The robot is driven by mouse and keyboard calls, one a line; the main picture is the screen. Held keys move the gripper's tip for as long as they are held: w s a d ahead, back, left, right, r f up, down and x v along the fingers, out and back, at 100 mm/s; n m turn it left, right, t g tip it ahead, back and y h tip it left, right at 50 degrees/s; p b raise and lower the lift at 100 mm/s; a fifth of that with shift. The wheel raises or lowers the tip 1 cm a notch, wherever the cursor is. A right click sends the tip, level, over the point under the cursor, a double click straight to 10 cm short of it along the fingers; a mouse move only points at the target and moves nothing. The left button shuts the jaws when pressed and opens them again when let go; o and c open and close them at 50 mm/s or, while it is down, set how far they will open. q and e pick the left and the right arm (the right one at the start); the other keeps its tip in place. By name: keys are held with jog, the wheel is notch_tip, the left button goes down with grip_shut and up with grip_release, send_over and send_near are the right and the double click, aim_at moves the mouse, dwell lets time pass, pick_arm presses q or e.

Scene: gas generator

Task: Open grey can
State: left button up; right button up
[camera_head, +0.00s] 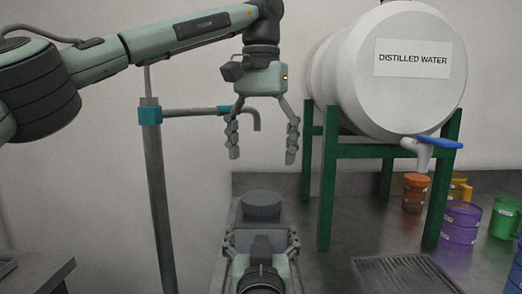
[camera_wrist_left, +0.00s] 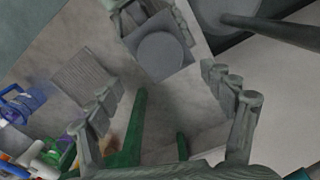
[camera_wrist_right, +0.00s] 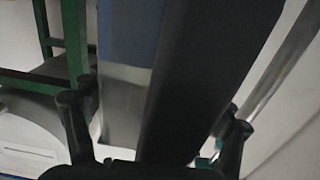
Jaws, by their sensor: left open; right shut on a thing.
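The grey can (camera_head: 263,204) is boxy, with a round dark lid on top, low in the centre of the head view. It also shows from above in the left wrist view (camera_wrist_left: 160,52), its lid on. My right gripper (camera_head: 262,243) comes from the bottom of the head view, its fingers spread to both sides and shut on the can. In the right wrist view a dark surface fills the space between the fingers (camera_wrist_right: 155,115). My left gripper (camera_head: 263,155) is open and empty, pointing down above the can with a clear gap to the lid.
A white distilled water tank (camera_head: 385,75) on a green stand (camera_head: 327,190) is close on the right. Colored cups, including purple (camera_head: 460,225) and green (camera_head: 504,217), stand on the counter beside a drain grate (camera_head: 405,275). A pole with a bent pipe (camera_head: 157,190) is on the left.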

aim_at(261, 197)
pick_arm(q)
jog(key=shift+f, duration=4)
jog(key=shift+c, duration=0.2)
